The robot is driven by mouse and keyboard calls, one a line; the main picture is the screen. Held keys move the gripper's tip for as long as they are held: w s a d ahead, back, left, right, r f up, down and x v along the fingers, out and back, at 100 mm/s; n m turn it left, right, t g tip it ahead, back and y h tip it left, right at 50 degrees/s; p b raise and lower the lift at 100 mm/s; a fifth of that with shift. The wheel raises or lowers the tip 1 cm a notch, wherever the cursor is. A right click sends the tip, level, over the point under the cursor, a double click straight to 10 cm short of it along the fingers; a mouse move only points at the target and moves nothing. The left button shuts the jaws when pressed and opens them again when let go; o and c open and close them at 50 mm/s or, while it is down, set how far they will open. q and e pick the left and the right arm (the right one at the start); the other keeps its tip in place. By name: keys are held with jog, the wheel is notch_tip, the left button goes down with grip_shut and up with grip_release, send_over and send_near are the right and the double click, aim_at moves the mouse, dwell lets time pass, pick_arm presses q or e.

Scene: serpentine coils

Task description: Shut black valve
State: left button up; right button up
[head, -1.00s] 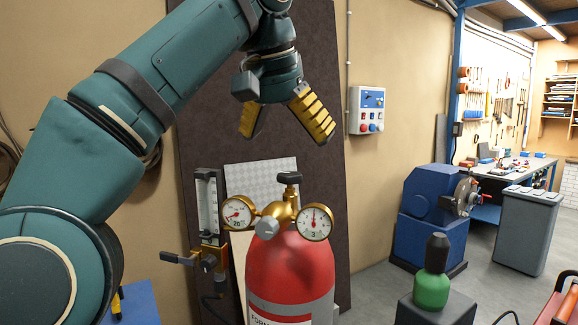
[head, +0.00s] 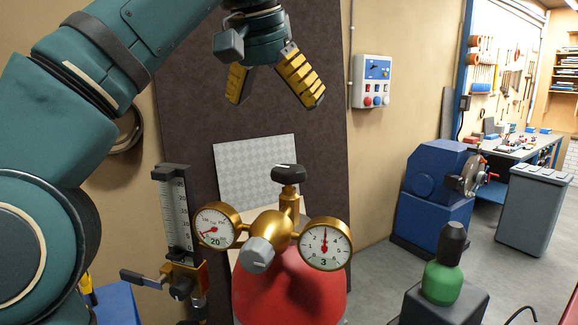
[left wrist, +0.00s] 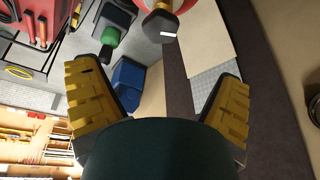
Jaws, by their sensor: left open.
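The black valve (head: 288,174) is a dark knob on top of the brass regulator (head: 272,230), which sits on a red gas cylinder (head: 300,290). The knob also shows at the top of the left wrist view (left wrist: 160,26), beyond and between the fingers. My left gripper (head: 272,103) hangs above the valve with its yellow-padded fingers spread wide and nothing between them. It is clear of the valve. In the left wrist view both fingers (left wrist: 160,100) stand far apart. My right gripper is not in these views.
Two round gauges (head: 325,243) flank the regulator. A flowmeter (head: 172,215) with a dark lever stands at its left. A control box (head: 371,82) hangs on the wall. A blue machine (head: 436,195) and a green bottle (head: 445,270) stand to the right.

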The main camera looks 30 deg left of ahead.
aim_at(289, 168)
pick_arm(q)
jog(key=x, duration=1.2)
jog(key=shift+f, duration=0.35)
jog(key=shift+w, duration=0.1)
jog(key=c, duration=1.2)
